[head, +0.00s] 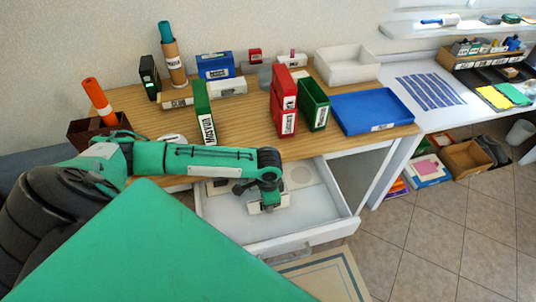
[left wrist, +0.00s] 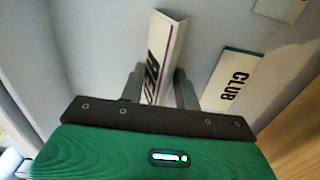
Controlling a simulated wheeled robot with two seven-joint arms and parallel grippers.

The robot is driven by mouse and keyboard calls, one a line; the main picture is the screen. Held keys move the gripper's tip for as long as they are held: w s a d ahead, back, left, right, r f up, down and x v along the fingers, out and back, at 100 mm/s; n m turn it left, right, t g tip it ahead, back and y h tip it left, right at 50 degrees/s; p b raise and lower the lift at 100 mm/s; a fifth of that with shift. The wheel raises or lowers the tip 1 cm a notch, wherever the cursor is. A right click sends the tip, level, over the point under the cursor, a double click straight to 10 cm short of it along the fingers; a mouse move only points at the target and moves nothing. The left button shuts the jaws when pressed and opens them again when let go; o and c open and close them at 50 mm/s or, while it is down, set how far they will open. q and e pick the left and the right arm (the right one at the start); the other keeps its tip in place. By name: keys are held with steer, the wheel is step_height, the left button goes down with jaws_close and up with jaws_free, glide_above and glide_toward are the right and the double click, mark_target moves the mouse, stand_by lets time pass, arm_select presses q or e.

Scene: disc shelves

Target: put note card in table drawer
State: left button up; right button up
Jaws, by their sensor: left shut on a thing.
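The table drawer (head: 325,205) is pulled out, open and white inside, under the wooden tabletop. My left gripper (head: 267,206) is inside the drawer's opening, pointing down. In the left wrist view it is shut on a white note card (left wrist: 166,50) with dark lettering and a purple line along one edge. The card sits tilted between the fingers, and its lettering is too blurred to read. I cannot tell whether it touches the drawer floor. A card marked CLUB (left wrist: 232,78) lies beside it. My right gripper is not in view.
On the tabletop stand a green box file (head: 204,112), red boxes (head: 284,103) and a blue tray (head: 372,111). Tiled floor lies to the right, with a brown carton (head: 466,158).

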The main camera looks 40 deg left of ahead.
arm_select(q)
steer(key=shift+f, duration=0.2)
steer(key=o, duration=0.9)
steer(key=shift+o, duration=0.2)
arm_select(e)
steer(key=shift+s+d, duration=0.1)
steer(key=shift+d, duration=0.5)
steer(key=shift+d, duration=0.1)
